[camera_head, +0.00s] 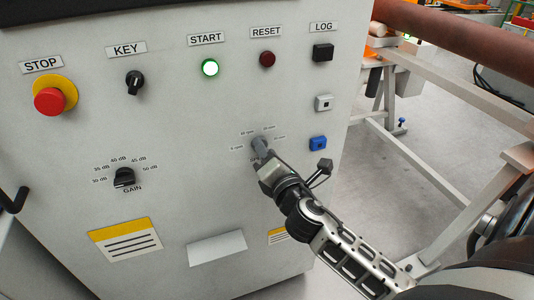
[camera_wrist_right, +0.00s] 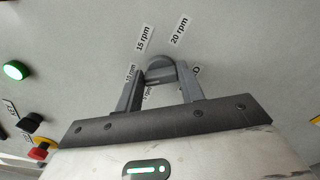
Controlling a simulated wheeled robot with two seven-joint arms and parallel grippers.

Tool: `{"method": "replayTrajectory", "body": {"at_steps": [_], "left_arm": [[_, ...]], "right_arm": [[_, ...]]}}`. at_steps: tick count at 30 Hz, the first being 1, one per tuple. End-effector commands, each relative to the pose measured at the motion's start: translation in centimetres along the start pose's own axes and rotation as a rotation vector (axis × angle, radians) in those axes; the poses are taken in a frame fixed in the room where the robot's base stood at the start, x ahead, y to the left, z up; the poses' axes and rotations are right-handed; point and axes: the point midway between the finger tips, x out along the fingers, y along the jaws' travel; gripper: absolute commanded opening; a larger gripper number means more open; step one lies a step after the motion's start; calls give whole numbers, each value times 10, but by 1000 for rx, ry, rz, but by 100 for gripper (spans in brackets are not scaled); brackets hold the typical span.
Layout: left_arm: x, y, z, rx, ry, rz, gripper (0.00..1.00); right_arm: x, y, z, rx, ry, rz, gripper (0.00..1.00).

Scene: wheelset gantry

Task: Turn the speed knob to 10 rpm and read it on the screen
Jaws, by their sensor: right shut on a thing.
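The speed knob (camera_head: 259,146) is a grey knob on the pale control panel, ringed by small rpm labels. My right gripper (camera_head: 263,158) is shut on it. In the right wrist view the knob (camera_wrist_right: 160,64) sits between the two grey fingers of the gripper (camera_wrist_right: 160,80). Labels 15 rpm (camera_wrist_right: 144,39) and 20 rpm (camera_wrist_right: 180,32) are readable there, and 10 rpm (camera_wrist_right: 131,74) is partly covered by a finger. The knob's pointer is hidden, so its setting cannot be told. No screen is in view. My left gripper is not in view.
The panel carries a red STOP button (camera_head: 50,101), KEY switch (camera_head: 135,83), lit green START button (camera_head: 210,68), RESET button (camera_head: 267,59) and GAIN knob (camera_head: 124,178). Black, white and blue (camera_head: 318,143) buttons line the right edge. A pale frame (camera_head: 448,215) stands to the right.

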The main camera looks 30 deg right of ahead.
Motion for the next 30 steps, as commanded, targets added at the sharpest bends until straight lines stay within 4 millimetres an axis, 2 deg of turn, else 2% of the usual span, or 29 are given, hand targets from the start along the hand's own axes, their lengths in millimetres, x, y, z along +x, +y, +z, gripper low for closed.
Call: {"method": "replayTrajectory", "body": {"at_steps": [9,25,26,27,28,30], "left_arm": [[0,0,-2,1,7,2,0],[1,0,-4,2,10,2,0],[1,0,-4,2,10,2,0],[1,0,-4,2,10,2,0],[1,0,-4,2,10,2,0],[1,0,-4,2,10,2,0]], "right_arm": [[0,-1,0,117,-1,-1,15],[0,-1,0,137,-1,-1,15],[0,-1,0,136,-1,-1,44],[0,-1,0,136,-1,-1,55],[0,-1,0,136,-1,-1,60],[0,-1,0,136,-1,-1,60]]}}
